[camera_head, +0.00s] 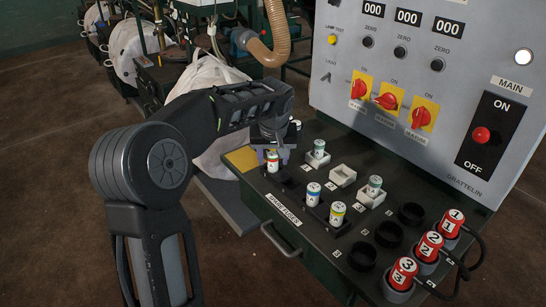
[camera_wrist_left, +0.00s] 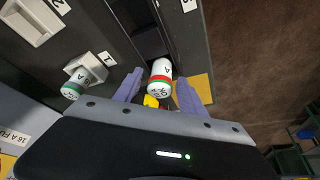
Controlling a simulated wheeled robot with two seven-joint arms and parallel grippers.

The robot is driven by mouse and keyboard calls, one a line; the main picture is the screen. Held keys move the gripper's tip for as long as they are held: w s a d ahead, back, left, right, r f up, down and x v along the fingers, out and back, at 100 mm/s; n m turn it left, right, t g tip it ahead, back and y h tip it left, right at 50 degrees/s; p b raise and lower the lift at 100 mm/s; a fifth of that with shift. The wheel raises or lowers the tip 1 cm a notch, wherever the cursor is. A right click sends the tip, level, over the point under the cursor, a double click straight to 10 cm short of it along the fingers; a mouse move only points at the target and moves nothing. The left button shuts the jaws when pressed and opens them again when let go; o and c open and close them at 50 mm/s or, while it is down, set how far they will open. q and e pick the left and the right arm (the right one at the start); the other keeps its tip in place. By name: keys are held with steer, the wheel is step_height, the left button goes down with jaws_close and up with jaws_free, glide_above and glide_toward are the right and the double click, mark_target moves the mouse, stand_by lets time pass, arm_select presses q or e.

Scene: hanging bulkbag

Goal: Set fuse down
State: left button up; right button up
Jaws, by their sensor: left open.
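A white fuse with a red band and a green end (camera_head: 272,161) stands upright in the dark spare-fuse holder at the left end of the desk; it also shows in the left wrist view (camera_wrist_left: 160,78). My left gripper (camera_head: 277,157) is over it. The gripper's two purple fingers (camera_wrist_left: 157,93) are open, one on each side of the fuse, with gaps visible. Two more fuses, one with a blue band (camera_head: 314,194) and one with a yellow band (camera_head: 337,213), stand in the same row. My right gripper is not in view.
White sockets stand behind: one holds a fuse (camera_head: 319,149), the middle one (camera_head: 343,176) is empty, another holds a fuse (camera_head: 375,186). Empty black round holders (camera_head: 389,234) and red numbered plugs (camera_head: 430,246) are at right. The control panel (camera_head: 440,70) rises behind.

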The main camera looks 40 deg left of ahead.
arm_select(q)
steer(key=shift+r, duration=0.25)
steer(key=shift+s+d+r, duration=0.1)
steer(key=shift+r, duration=0.2)
steer(key=v, duration=1.1)
steer(key=shift+d, duration=0.1)
steer(key=shift+c, duration=0.3)
stand_by(0.6)
